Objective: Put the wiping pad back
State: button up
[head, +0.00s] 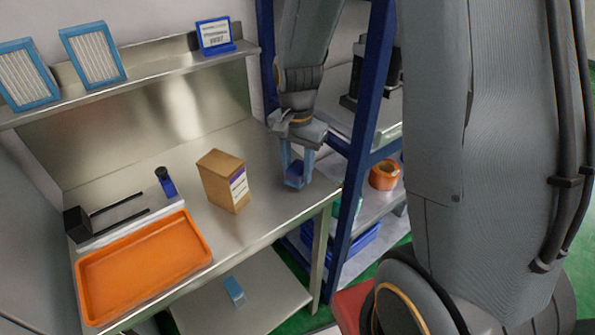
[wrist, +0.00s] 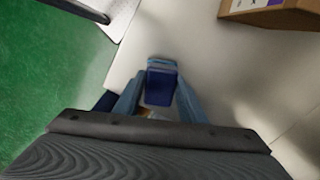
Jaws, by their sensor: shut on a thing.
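My gripper (head: 297,174) is over the right end of the steel bench (head: 265,205), pointing down. It is shut on a small blue block, which I take for the wiping pad (head: 294,172). In the wrist view the pad (wrist: 161,84) sits between the two fingertips, with a dark blue face and a lighter blue edge. The pad is at or just above the bench top; I cannot tell whether it touches. The fingers hide its sides.
A cardboard box (head: 224,180) stands left of my gripper. Further left are a small blue bottle (head: 167,184), a black-handled device (head: 77,224) and an orange tray (head: 145,265). A light blue block (head: 234,291) lies on the lower shelf. A blue rack post (head: 358,150) stands close right.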

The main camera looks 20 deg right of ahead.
aim_at(297, 167)
jog(key=shift+f, duration=0.75)
jog(key=o, duration=1)
jog(key=shift+f, duration=0.1)
jog(key=shift+c, duration=0.2)
notch_tip(297, 167, up, 12)
jog(key=shift+b, duration=1.2)
jog(key=s+f+n+t, duration=0.1)
jog(key=s+f+n, duration=0.5)
jog(key=s+n, duration=0.3)
jog(key=shift+s+f+n, duration=0.2)
jog(key=shift+f+n, duration=0.15)
jog(key=shift+n, duration=0.05)
